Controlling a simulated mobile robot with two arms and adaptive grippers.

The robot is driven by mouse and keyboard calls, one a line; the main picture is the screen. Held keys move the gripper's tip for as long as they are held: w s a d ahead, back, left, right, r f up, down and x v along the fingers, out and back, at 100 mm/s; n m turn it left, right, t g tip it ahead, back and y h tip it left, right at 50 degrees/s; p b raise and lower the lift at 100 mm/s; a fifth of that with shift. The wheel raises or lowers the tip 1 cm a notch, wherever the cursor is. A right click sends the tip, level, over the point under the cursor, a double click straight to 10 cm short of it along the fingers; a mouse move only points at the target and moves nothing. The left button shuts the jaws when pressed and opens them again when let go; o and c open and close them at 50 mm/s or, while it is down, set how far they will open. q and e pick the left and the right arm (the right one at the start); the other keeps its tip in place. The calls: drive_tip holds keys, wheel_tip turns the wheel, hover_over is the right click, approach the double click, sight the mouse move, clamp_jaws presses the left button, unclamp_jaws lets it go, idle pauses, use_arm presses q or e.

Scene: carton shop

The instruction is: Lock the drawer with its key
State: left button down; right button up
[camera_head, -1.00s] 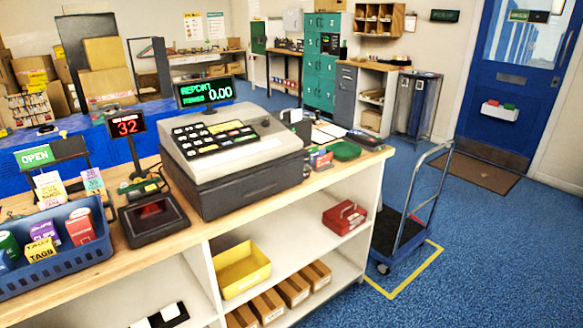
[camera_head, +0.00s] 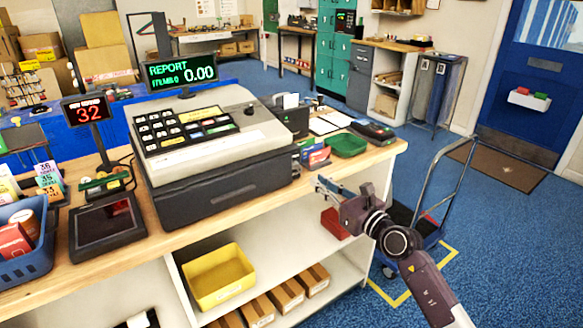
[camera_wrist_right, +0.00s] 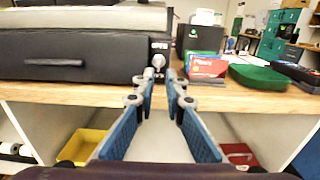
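The cash register (camera_head: 205,130) stands on the wooden counter. Its dark drawer (camera_head: 220,192) sits under the keypad and looks shut; its front also fills the left of the right wrist view (camera_wrist_right: 70,60). A small silver round key or lock piece (camera_wrist_right: 158,61) shows at the right end of the drawer front, below a light marking. I cannot tell how far the key sits in the lock. My right gripper (camera_head: 322,186) is in front of the counter, right of the drawer. Its fingertips (camera_wrist_right: 160,74) are apart, with the silver piece beyond the gap. My left gripper is out of view.
Small coloured card boxes (camera_head: 315,154) and a green tray (camera_head: 346,145) stand right of the drawer. A card terminal (camera_head: 373,131) is further right. Shelves below hold a yellow bin (camera_head: 212,278) and cartons. A trolley (camera_head: 418,225) stands beside the counter.

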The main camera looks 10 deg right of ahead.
sight(298, 168)
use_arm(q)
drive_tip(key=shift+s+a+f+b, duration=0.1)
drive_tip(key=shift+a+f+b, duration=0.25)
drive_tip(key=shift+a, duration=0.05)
use_arm(e)
drive_tip(key=x, duration=0.7)
drive_tip(key=shift+w+a, duration=0.15)
drive_tip(key=shift+a, duration=0.05)
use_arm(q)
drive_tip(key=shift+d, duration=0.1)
use_arm(e)
clamp_jaws()
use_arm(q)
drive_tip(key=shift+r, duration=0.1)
